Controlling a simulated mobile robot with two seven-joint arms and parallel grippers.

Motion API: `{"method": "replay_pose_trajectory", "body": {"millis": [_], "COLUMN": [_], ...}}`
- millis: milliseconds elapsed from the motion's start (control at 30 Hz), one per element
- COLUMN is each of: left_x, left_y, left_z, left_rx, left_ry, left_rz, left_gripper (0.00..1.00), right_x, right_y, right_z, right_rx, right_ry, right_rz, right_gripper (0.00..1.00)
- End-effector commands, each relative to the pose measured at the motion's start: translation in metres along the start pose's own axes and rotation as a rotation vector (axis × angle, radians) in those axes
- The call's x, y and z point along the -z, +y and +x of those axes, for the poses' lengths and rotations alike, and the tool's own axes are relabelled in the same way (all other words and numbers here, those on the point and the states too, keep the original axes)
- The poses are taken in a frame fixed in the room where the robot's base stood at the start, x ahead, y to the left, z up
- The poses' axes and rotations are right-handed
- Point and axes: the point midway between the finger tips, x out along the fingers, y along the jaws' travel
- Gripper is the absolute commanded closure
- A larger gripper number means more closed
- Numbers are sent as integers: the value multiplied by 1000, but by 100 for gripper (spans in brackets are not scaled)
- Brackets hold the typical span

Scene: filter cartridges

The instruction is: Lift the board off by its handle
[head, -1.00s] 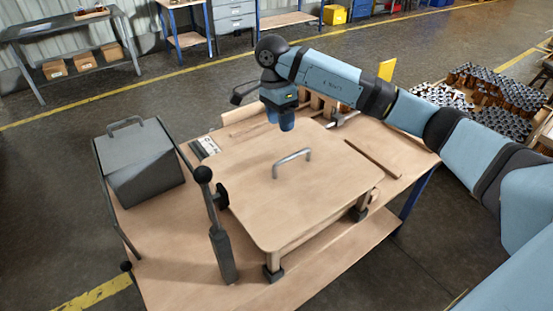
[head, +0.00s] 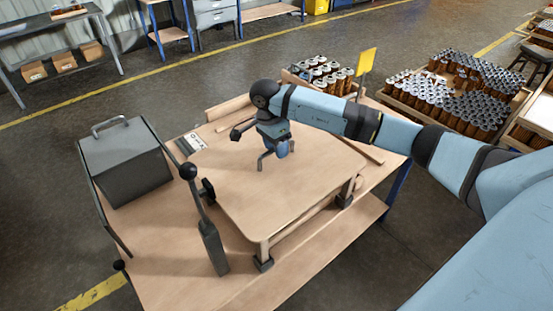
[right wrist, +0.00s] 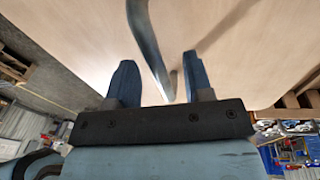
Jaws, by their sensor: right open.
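The wooden board (head: 270,200) lies flat on short legs on the workbench. Its grey metal handle (head: 262,160) stands up from the board's far part, partly hidden by my right gripper. My right gripper (head: 278,148) is at the handle and points down. In the right wrist view, the handle (right wrist: 150,45) passes between the two open blue fingers (right wrist: 158,85). The fingers appear apart from the bar; I cannot tell whether either touches it. My left gripper is not in view.
A grey box with a handle (head: 125,165) stands on the bench's left. An upright lever with a black knob (head: 205,225) stands close to the board's left edge. A crate of cartridges (head: 322,75) is behind the board, near a yellow flag (head: 366,72).

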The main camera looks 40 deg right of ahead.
Motion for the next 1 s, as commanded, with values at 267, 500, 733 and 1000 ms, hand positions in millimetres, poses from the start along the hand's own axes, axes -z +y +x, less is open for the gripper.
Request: {"method": "replay_pose_trajectory", "body": {"millis": [267, 500, 733, 1000], "left_x": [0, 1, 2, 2], "left_y": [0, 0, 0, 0], "left_z": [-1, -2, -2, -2], "left_rx": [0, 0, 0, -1], "left_ry": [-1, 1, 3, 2], "left_rz": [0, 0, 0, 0], "left_gripper": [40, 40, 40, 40], "right_x": [0, 0, 0, 0], "right_y": [0, 0, 0, 0], "right_z": [11, 11, 11, 10], "right_rx": [1, 0, 0, 1], "right_ry": [1, 1, 1, 1], "right_rz": [0, 0, 1, 1], "right_gripper": [53, 90, 100, 100]}}
